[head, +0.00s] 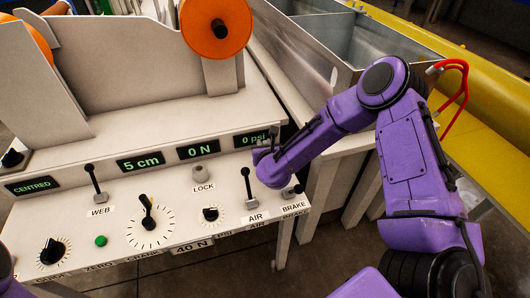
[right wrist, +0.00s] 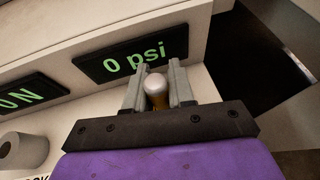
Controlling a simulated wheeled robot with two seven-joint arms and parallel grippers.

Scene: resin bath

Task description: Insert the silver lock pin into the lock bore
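A small rounded silver head on a brass-toned stem (right wrist: 155,86) shows between the two grey fingers of my right gripper (right wrist: 158,68). It looks like the lock pin; its lower part is hidden behind the gripper's black palm. The fingers are close on both sides, but whether they press on it is unclear. In the head view my right gripper (head: 264,152) is over the panel's right part, below the 0 psi display, and the pin cannot be made out. The lock bore is the grey round collar (head: 199,173) above the LOCK label, left of the gripper; it also shows in the right wrist view (right wrist: 24,150).
The AIR lever (head: 249,186) stands just below my right gripper, with the BRAKE lever (head: 291,191) to its right. The WEB lever (head: 95,183) and crank dial (head: 148,222) are farther left. Displays (head: 199,151) line the panel's back. An orange spool (head: 216,25) stands behind.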

